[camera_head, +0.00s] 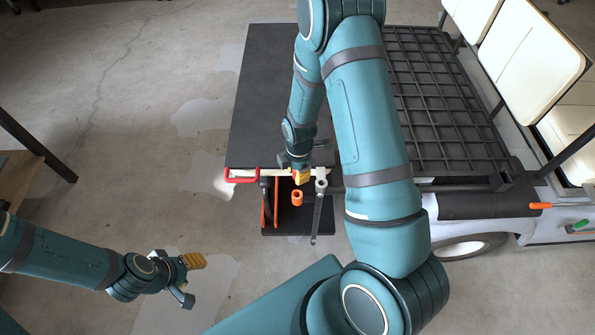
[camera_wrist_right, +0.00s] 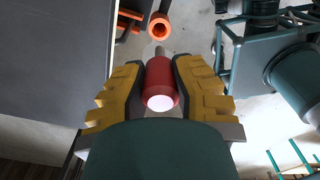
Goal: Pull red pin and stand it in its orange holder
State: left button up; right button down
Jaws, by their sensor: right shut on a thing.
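The red pin (camera_wrist_right: 160,88) is between the yellow fingers of my right gripper (camera_wrist_right: 160,80), which is shut on it. Its pale round end faces the wrist camera and its grey shaft points away, toward the orange holder (camera_wrist_right: 160,27). The holder is an upright open ring; the shaft tip shows just short of its rim, with no pin in it. In the head view the orange holder (camera_head: 297,197) stands just below my right gripper (camera_head: 301,176); I cannot make out the pin there. My left gripper (camera_head: 190,278) is open and empty, over the floor at lower left.
The holder stands in a dark tray (camera_head: 283,228) at the cart's edge, with a grey wrench (camera_head: 317,215) and an orange-handled tool beside it. The dark cart top (camera_head: 262,100) is bare. An orange-handled screwdriver (camera_head: 541,206) lies right.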

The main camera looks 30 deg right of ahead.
aim_at(297, 191)
notch_tip(297, 191, down, 4)
jog(key=b, duration=0.3)
jog(key=shift+r, duration=0.2)
jog(key=shift+f+b, duration=0.9)
jog(key=shift+f, duration=0.25)
dwell(0.9)
jog(key=shift+f+b, duration=1.35)
jog(key=shift+f, duration=0.1)
jog(key=shift+f, duration=1.15)
jog(key=shift+r, duration=0.2)
